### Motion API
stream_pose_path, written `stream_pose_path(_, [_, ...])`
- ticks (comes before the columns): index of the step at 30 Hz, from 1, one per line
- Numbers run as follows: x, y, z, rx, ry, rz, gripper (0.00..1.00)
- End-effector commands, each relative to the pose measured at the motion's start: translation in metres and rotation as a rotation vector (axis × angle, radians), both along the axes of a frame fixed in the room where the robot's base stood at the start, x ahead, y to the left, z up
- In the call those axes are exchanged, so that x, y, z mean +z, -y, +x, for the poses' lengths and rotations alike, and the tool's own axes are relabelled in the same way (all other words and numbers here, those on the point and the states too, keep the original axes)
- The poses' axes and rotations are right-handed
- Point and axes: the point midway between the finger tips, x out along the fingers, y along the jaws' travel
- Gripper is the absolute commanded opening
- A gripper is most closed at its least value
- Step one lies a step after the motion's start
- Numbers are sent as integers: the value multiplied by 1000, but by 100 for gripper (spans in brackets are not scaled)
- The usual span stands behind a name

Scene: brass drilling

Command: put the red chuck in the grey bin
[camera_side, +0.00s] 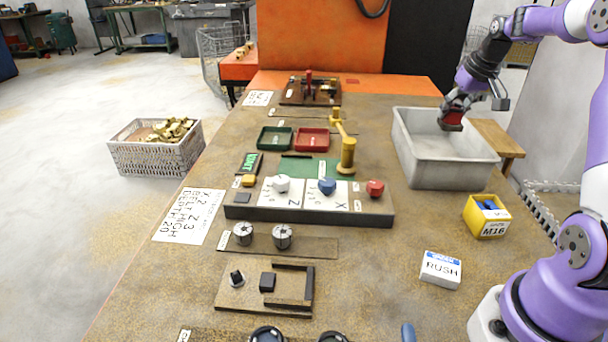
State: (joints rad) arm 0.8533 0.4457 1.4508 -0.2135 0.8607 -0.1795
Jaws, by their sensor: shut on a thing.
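The grey bin (447,172) is an open rectangular tub at the right of the bench, near its far half. My gripper (452,118) is over the bin's opening and points down. It is shut on a small red piece, the red chuck (453,117), which shows between and below the dark fingers. The chuck appears near the height of the bin's rim; its exact height above the bin floor is hard to tell. The visible part of the bin's inside looks empty.
A control panel with white, blue and red knobs (375,188) stands mid-bench. A yellow M16 box (487,216) and a RUSH block (441,269) sit in front of the bin. Two metal chucks (282,236) stand left of centre. A brass post (347,155) rises left of the bin.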

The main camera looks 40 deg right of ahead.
Motion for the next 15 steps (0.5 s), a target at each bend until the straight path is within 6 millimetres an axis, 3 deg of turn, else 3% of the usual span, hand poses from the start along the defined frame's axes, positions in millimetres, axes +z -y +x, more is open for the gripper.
stream_pose_path(15, [-75,0,1,2,0,-1,0])
